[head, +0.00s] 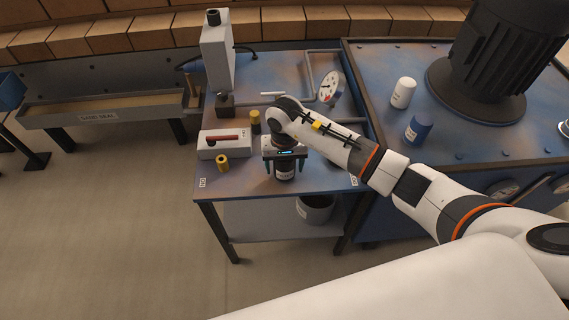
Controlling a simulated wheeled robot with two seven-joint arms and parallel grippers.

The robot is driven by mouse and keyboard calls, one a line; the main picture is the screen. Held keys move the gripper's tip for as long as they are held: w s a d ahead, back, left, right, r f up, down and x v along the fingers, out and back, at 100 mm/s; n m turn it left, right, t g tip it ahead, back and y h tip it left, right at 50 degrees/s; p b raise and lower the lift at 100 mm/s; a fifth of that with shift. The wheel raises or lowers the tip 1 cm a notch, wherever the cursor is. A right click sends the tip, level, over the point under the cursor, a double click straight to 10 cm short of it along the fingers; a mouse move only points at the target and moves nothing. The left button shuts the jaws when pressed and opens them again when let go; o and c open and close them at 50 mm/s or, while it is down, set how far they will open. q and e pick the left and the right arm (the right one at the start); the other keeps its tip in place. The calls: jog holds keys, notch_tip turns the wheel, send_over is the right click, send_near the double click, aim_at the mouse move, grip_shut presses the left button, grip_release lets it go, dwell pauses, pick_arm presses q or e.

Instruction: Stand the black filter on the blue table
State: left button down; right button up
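The black filter (285,171) is a dark cylinder with a pale label, near the front edge of the blue table (328,183). It looks upright, but I cannot tell whether its base touches the tabletop. My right gripper (285,168) comes from above, with one finger on each side of the filter. Whether the fingers press on it or leave small gaps is too small to tell. The gripper body hides the filter's top. My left gripper is not in view.
A grey box with a red handle (224,143), yellow cylinders (222,163), a tall grey stand (217,50) and a dial gauge (331,88) stand on the table. A blue canister (419,128) and a white canister (403,92) stand right, near a large black motor (505,60).

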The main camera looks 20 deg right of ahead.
jog(key=shift+o, duration=0.2)
notch_tip(320, 180, up, 12)
jog(key=shift+r, duration=0.2)
dwell(0.4)
